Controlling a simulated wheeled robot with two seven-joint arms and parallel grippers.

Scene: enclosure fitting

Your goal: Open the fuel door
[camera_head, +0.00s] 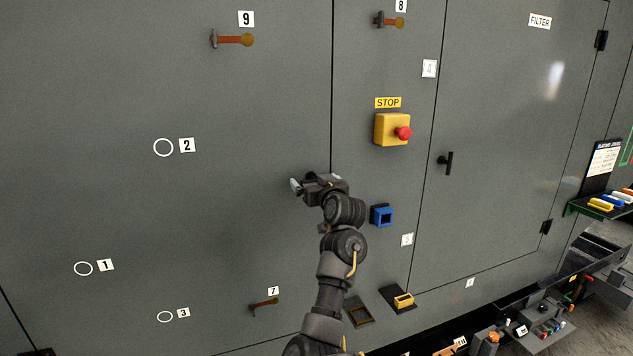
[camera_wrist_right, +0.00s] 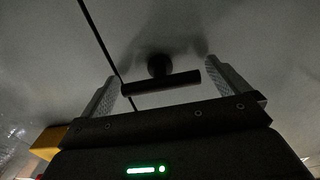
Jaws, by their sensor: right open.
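My right gripper (camera_head: 316,182) is in front of the grey cabinet wall, near the seam left of the yellow stop box. In the right wrist view its two fingers (camera_wrist_right: 161,72) are spread apart. A black T-shaped handle (camera_wrist_right: 162,83) shows between them, its bar running across the opening from one finger towards the other. I see no clear contact. In the head view this handle seems hidden behind my gripper. No fuel label is readable, so I take the grey panel (camera_head: 250,190) left of the seam as the fuel door. It looks closed. My left gripper is not in view.
A yellow box with a red stop button (camera_head: 392,129) is right of my gripper. A blue square socket (camera_head: 381,215) juts out below it. Another black handle (camera_head: 447,162) is on the door labelled filter. Orange-handled levers (camera_head: 233,40) stick out at upper left.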

